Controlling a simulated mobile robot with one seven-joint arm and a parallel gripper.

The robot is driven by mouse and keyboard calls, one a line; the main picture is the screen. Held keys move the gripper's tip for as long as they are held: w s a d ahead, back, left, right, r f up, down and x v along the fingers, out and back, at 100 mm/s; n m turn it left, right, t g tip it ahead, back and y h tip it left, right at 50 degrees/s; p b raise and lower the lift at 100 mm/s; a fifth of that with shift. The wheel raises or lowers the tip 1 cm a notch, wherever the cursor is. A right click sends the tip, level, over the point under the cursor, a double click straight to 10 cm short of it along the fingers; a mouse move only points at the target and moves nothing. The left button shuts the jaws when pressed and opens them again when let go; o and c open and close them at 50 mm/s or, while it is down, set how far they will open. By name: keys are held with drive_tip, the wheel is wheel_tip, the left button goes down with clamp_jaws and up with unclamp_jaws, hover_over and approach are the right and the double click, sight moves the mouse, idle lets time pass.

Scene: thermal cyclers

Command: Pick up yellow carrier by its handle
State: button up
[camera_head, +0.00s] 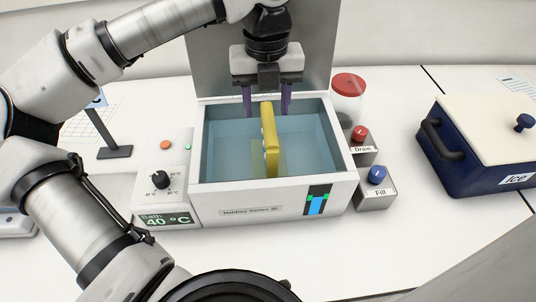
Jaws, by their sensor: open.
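The yellow carrier (270,150) stands upright in the water bath (282,206), near the middle of its basin, with its narrow side toward the camera. Its lower part is under the blue-tinted water. My gripper (267,106) is above the bath and points down, with its two purple fingers apart on the left and right of the carrier's top end. The fingers appear to be at or behind the upper part of the carrier. I cannot tell whether they touch it. The carrier's handle is not clearly made out from this angle.
The bath's raised lid (313,62) stands behind my gripper. A red-capped jar (348,98), a red Drain button (360,134) and a blue Fill button (377,175) are right of the bath. A blue ice box (470,172) stands farther right. The front bench is largely clear.

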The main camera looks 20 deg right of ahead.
sight(269, 121)
wheel_tip(269, 121, down, 3)
drive_tip(key=shift+f, duration=0.1)
drive_tip(key=shift+w+d+f+p, duration=0.15)
drive_tip(key=shift+f+p, duration=0.15)
drive_tip(key=shift+f, duration=0.55)
drive_tip(key=shift+w+d+f+p, duration=0.1)
drive_tip(key=shift+f+p, duration=0.2)
drive_tip(key=shift+f, duration=0.6)
drive_tip(key=shift+w+d+f+p, duration=0.15)
drive_tip(key=shift+f+p, duration=0.15)
drive_tip(key=shift+f, duration=0.55)
clamp_jaws()
